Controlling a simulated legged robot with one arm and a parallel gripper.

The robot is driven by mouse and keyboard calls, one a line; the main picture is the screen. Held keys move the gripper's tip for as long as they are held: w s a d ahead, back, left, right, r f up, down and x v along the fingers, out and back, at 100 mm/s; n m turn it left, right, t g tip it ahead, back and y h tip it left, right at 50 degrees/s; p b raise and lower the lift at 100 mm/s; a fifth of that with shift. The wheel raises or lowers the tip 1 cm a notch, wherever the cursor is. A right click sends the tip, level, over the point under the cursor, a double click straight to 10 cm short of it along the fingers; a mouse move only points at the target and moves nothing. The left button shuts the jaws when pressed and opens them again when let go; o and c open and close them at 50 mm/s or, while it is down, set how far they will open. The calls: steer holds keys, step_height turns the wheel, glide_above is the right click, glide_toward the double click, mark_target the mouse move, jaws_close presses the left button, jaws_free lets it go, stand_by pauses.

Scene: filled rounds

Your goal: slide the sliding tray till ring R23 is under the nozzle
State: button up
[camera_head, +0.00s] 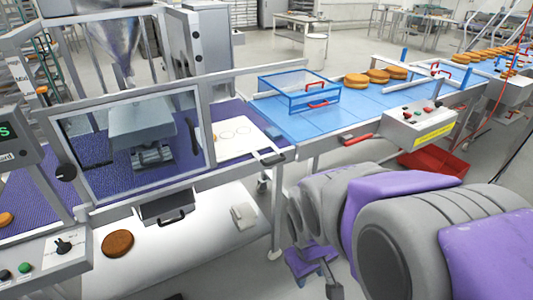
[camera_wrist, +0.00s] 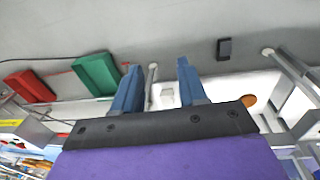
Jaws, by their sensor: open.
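The sliding tray looks to be the white plate (camera_head: 238,149) with printed ring outlines, lying at the right end of the purple belt, right of the clear guard. Its left part is hidden behind the guard frame; ring labels, including R23, are too small to read. A dark handle-like piece (camera_head: 270,158) is at its near right side. A metal hopper (camera_head: 115,45) tapers down above the guard; I cannot make out the nozzle tip or which ring is nearest it. My gripper shows in the wrist view (camera_wrist: 158,82), open, its blue-grey fingers apart and empty. It is away from the tray.
A blue open frame (camera_head: 300,95) and round brown cakes (camera_head: 376,75) stand on the blue conveyor. A control box (camera_head: 418,122) juts from its near side. A red bin (camera_head: 435,164) is on the floor. A brown round (camera_head: 117,243) lies on the white lower surface.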

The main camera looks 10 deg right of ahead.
steer(key=w+d+f+n+t+p, duration=0.1)
steer(key=w+d+n+t, duration=0.15)
steer(key=w, duration=0.75)
steer(key=w+d+n+t+p, duration=0.2)
steer(key=w+d, duration=0.2)
steer(key=w, duration=0.5)
steer(key=n+t+y+p, duration=0.6)
steer(key=n+t, duration=0.4)
steer(key=n, duration=0.4)
glide_toward(276, 162)
steer(key=shift+h, duration=0.5)
steer(key=shift+b+x, duration=0.45)
steer(key=shift+x, duration=5.1)
steer(key=shift+a, duration=0.1)
steer(key=shift+c, duration=0.3)
steer(key=shift+s+f, duration=0.1)
jaws_close()
